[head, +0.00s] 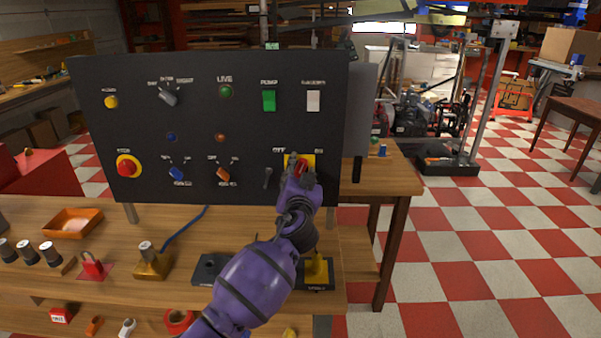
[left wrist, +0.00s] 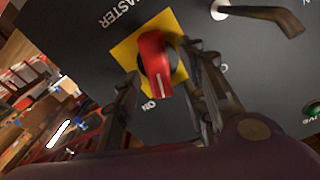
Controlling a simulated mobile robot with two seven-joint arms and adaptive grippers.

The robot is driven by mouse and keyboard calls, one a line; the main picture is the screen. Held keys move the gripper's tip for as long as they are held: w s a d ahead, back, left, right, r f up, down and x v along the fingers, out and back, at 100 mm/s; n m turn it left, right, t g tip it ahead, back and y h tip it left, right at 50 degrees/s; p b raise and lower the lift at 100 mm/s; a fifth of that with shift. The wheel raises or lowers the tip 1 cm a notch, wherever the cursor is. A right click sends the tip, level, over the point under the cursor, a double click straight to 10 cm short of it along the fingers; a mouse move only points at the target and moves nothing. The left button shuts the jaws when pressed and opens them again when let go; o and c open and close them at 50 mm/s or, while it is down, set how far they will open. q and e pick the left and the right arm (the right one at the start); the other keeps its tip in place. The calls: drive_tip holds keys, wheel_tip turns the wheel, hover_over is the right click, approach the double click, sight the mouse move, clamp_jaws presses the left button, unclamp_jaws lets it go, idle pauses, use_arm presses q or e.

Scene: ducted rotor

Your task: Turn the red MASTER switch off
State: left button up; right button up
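The red MASTER switch (left wrist: 157,62) is a knob on a yellow square plate (left wrist: 127,52) on the dark panel. Its white pointer line faces the ON label in the left wrist view. In the head view the switch (head: 301,164) shows at the panel's lower right, partly hidden by my gripper. My left gripper (left wrist: 161,78) is open, with one finger on each side of the knob. I cannot tell whether either finger touches it. My right gripper is not in view.
The panel (head: 200,112) also carries a red STOP button (head: 128,167), a green PUMP rocker (head: 269,100), blue and orange knobs, and a dark lever (head: 268,178) just left of the switch. The workbench (head: 345,245) below holds several small items. Open floor lies to the right.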

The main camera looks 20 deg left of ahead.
use_arm(q)
clamp_jaws()
